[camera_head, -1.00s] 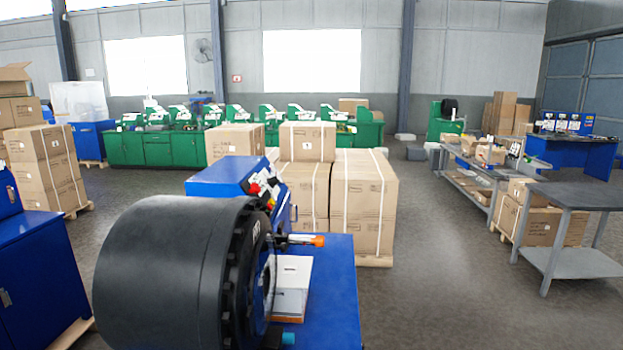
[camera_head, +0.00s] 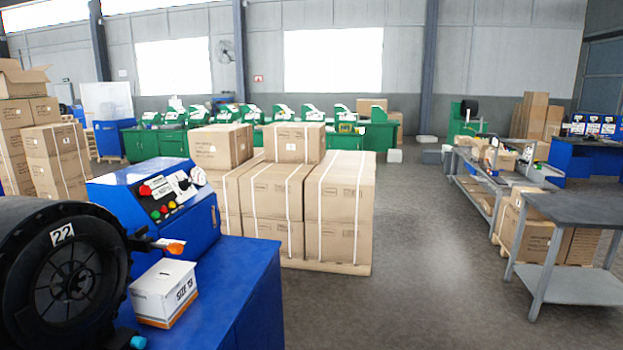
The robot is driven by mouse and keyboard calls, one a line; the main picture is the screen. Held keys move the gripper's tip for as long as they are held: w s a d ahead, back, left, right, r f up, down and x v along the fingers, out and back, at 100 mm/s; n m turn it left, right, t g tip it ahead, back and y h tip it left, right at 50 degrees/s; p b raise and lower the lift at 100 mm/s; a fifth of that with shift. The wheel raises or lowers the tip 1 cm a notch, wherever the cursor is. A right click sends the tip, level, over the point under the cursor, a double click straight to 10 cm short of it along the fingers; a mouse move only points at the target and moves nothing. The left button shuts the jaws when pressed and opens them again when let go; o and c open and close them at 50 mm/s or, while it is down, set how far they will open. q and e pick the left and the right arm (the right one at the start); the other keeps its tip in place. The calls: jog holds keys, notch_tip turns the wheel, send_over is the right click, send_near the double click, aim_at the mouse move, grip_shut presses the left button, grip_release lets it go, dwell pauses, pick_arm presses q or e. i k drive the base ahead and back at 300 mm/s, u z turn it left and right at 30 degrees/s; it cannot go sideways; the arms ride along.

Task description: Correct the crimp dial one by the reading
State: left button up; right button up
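A blue crimping machine (camera_head: 160,205) stands at the left front. Its large black round head (camera_head: 62,275) carries a label reading 22. Its sloped control panel has red, yellow and green buttons (camera_head: 163,210) and a round white dial or gauge (camera_head: 198,177), too small to read. An orange-tipped part (camera_head: 172,247) sticks out beside the head. A white box marked SIZE 13 (camera_head: 164,293) sits on the blue bench top (camera_head: 245,255). Neither of my grippers is in view.
Strapped cartons on a pallet (camera_head: 330,266) stand just behind the machine. A grey side table (camera_head: 570,212) and a grey shelf bench (camera_head: 475,170) stand at right. Green machines (camera_head: 290,132) line the back. The grey floor (camera_head: 430,270) between the cartons and the right tables is clear.

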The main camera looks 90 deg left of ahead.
aim_at(184, 185)
jog(key=i, duration=0.55)
jog(key=u, duration=2.75)
jog(key=i, duration=2.15)
jog(key=u, duration=2.95)
